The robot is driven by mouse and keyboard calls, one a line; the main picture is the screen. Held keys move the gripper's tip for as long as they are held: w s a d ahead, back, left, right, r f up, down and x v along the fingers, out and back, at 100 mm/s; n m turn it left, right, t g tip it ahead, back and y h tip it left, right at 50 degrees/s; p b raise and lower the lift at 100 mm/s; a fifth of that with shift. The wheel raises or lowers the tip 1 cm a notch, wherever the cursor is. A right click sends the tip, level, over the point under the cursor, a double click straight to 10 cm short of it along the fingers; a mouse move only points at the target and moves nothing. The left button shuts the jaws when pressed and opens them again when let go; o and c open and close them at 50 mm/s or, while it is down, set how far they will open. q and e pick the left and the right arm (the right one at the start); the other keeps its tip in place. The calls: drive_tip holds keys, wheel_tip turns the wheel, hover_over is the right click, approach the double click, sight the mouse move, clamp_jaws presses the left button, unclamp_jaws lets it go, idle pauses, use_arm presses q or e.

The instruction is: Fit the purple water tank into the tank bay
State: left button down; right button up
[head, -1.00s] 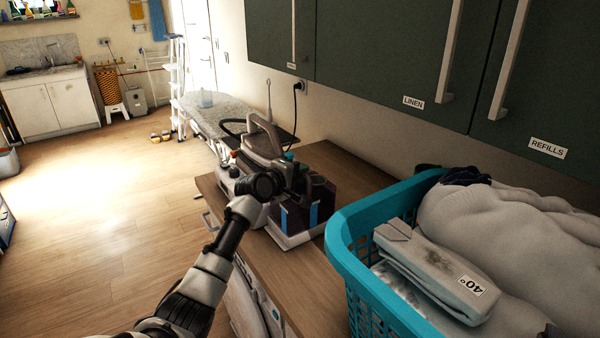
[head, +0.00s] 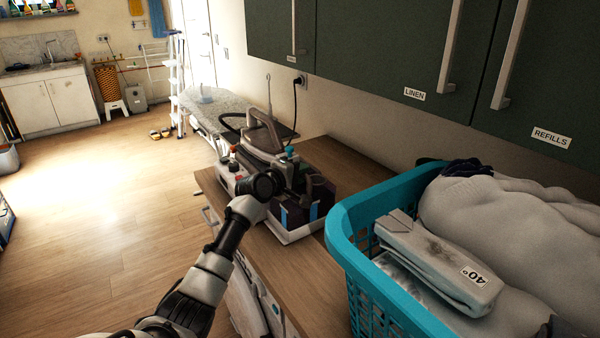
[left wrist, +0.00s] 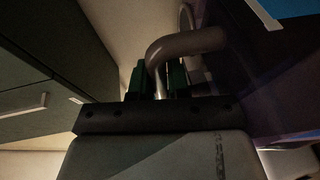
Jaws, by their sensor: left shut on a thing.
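The steam iron station (head: 296,236) stands on the wooden counter, with the iron (head: 262,138) on top. My left gripper (head: 296,190) is at the station's near side, its fingers mostly hidden by my wrist. In the left wrist view its green fingers (left wrist: 160,80) are shut around a curved grey handle (left wrist: 190,42). The dark purple tank (head: 293,215) shows just beyond and below the gripper, at the station; its dark purple side also fills the right of the left wrist view (left wrist: 262,85). I cannot tell how deep it sits in the bay. My right gripper is out of view.
A teal laundry basket (head: 345,235) with linen stands on the counter right of the station. Green wall cabinets (head: 380,50) hang above. An ironing board (head: 212,108) is behind. Open floor (head: 110,220) lies to the left.

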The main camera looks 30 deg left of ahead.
use_arm(q)
drive_tip(key=shift+r, duration=0.1)
drive_tip(key=c, duration=1.3)
unclamp_jaws()
drive_tip(key=shift+c, duration=0.2)
drive_tip(key=o, duration=0.3)
drive_tip(key=shift+s, duration=0.1)
drive_tip(key=shift+f, duration=0.45)
drive_tip(key=s+r, duration=0.1)
drive_tip(key=s, duration=0.6)
drive_tip(key=s+a+r+b, duration=0.1)
drive_tip(key=s, duration=0.2)
drive_tip(key=shift+s+r, duration=0.3)
drive_tip(key=shift+s, duration=0.05)
drive_tip(key=shift+f, duration=0.1)
